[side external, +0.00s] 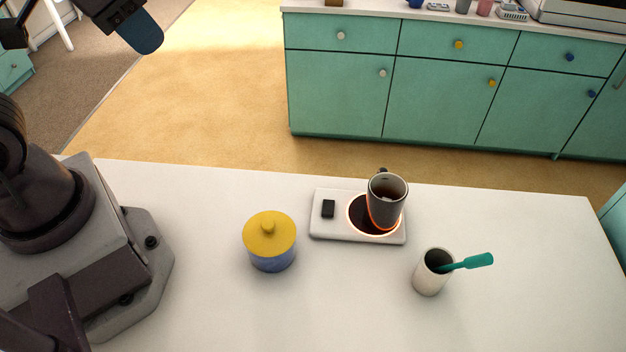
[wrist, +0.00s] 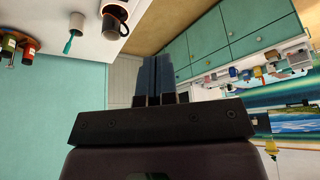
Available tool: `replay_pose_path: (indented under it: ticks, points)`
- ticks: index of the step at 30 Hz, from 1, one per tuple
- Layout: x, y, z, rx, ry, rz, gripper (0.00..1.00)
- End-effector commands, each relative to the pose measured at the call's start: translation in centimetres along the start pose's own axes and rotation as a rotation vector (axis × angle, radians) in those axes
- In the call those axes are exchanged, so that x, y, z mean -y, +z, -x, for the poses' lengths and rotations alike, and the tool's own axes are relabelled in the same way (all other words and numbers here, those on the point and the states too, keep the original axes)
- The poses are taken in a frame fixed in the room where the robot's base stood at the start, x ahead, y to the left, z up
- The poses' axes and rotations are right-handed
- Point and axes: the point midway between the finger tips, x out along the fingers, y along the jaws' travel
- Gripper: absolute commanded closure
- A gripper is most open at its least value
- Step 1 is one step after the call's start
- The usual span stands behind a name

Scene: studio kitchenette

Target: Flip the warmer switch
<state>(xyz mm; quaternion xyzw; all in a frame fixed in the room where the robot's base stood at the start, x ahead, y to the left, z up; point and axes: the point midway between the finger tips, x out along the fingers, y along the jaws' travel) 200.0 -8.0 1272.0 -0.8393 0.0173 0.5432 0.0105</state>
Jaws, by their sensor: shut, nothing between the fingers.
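The warmer (side external: 330,230) is a white rectangular plate on the counter, with a small black switch (side external: 328,208) on its left part. An orange ring glows around its dark round pad. A grey mug (side external: 385,207) of dark liquid stands upright on the pad; it also shows in the wrist view (wrist: 113,22). My gripper (side external: 148,42), with blue fingers, is raised at the upper left, well away from the warmer. Its fingers (wrist: 155,78) are shut and empty in the wrist view. The switch cannot be made out in the wrist view.
A jar with a yellow lid (side external: 269,228) stands left of the warmer, near the switch. A white cup (side external: 430,276) holding a teal-handled utensil (side external: 470,262) stands to the right, nearer the front. Counter (side external: 340,300) in front of the warmer is clear. Green cabinets (side external: 340,90) stand across the floor.

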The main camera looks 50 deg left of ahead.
Motion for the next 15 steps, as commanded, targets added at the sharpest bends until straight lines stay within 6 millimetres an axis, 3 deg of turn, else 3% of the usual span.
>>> replay_pose_path:
  ticks: [6, 15]
  points:
    - [-1.8, -0.1, -4.5, 0.177, 0.033, -0.079, 1.0]
    - [-4.8, -1.7, -12.2, 0.228, 0.069, -0.252, 1.0]
